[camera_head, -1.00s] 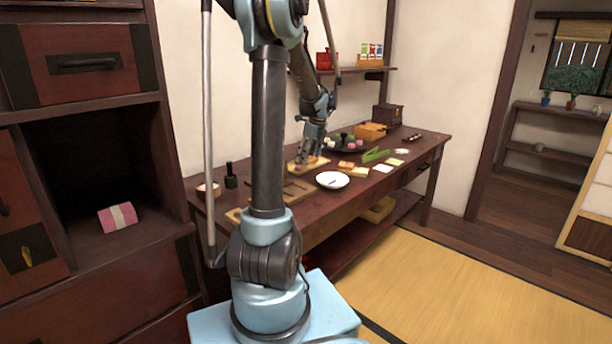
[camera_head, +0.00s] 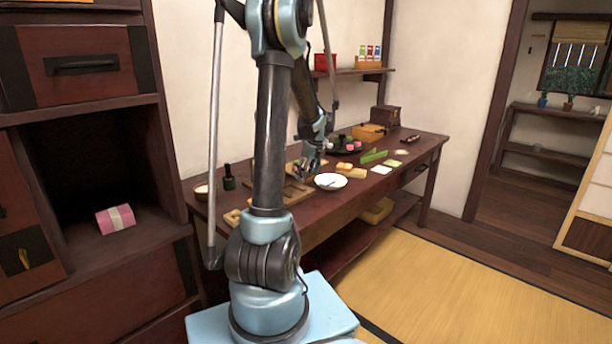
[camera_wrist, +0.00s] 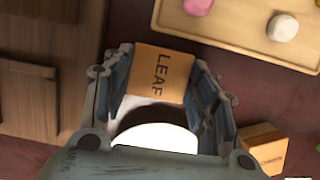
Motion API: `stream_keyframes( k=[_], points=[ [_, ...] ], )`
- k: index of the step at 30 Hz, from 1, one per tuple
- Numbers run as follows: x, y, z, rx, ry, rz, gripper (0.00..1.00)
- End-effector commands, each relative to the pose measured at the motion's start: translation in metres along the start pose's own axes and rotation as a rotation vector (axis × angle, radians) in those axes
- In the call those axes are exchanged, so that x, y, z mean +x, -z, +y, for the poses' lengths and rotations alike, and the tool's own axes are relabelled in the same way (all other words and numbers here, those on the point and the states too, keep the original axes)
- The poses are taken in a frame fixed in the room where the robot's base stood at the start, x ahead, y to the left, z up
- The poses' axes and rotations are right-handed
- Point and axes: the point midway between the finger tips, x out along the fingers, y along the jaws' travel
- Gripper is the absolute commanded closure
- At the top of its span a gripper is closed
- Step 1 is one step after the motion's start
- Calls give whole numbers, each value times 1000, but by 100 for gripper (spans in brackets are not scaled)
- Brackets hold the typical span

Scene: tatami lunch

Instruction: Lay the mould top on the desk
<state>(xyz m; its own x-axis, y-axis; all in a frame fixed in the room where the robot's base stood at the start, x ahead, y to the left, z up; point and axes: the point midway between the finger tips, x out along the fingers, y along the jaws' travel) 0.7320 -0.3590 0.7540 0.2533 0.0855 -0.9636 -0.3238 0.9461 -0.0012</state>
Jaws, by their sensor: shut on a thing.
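A light orange-brown wooden block marked LEAF (camera_wrist: 162,72), apparently the mould top, sits between my fingertips in the wrist view. My gripper (camera_wrist: 160,88) is shut on it. In the head view my gripper (camera_head: 312,168) is over the dark wooden desk (camera_head: 415,162), just behind the white bowl (camera_head: 331,182). The bowl also shows below the block in the wrist view (camera_wrist: 155,137). The held block is too small to make out in the head view. I cannot tell its height above the desk.
A second block with lettering (camera_wrist: 262,150) lies right of my gripper in the wrist view. A pale board (camera_wrist: 238,24) with pink and white sweets is at top right. A brown wooden piece (camera_wrist: 30,100) is at left. Small foods, boxes and a dark tray crowd the desk's back.

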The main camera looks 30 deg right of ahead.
Motion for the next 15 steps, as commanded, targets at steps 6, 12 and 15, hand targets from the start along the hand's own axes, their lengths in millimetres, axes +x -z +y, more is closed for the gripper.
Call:
stream_keyframes(
  k=[6,12,15],
  points=[
    [1,0,0,0,0,0,27],
    [1,0,0,0,0,0,27],
    [-1,0,0,0,0,0,27]
  ],
)
